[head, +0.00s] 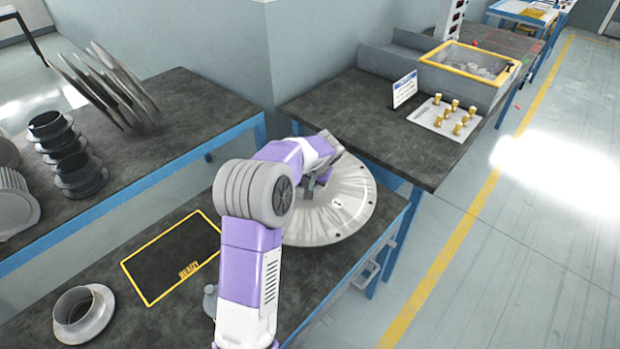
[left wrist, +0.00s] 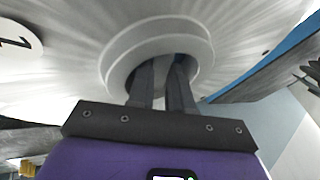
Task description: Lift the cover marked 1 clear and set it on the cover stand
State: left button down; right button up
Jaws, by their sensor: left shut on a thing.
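The cover (head: 345,215) is a large, round, pale grey metal disc at the right end of the front bench. In the left wrist view the cover (left wrist: 60,85) fills the upper part, with a white label marked 1 (left wrist: 18,40) at its left. My left gripper (head: 312,188) is over the cover's middle. In the left wrist view its fingers (left wrist: 165,75) are shut inside the round raised hub (left wrist: 118,55); the part they grip is mostly hidden. I cannot tell whether the cover touches the bench. I cannot identify the cover stand for sure. My right gripper is not in view.
A yellow-outlined dark panel (head: 165,258) and a flanged ring (head: 83,314) lie on the front bench. The left bench holds upright discs (head: 105,88) and stacked flanges (head: 70,160). The right bench holds a board of brass pieces (head: 440,118) and a yellow-rimmed tray (head: 436,61).

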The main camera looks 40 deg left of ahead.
pick_arm(q)
jog(key=shift+f, duration=0.55)
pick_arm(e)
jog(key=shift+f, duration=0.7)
pick_arm(q)
jog(key=c, duration=1)
grip_release()
jog(key=shift+o, duration=0.2)
jog(key=shift+f, duration=0.15)
jog(key=shift+d, duration=0.1)
jog(key=shift+s+f, duration=0.1)
jog(key=shift+f, duration=0.1)
jog(key=p+v, duration=0.1)
jog(key=v, duration=0.2)
jog(key=p+v, duration=0.2)
jog(key=v, duration=0.1)
jog(key=p+v, duration=0.2)
jog(key=v, duration=0.1)
jog(key=shift+a+r, duration=0.25)
jog(key=shift+r, duration=0.3)
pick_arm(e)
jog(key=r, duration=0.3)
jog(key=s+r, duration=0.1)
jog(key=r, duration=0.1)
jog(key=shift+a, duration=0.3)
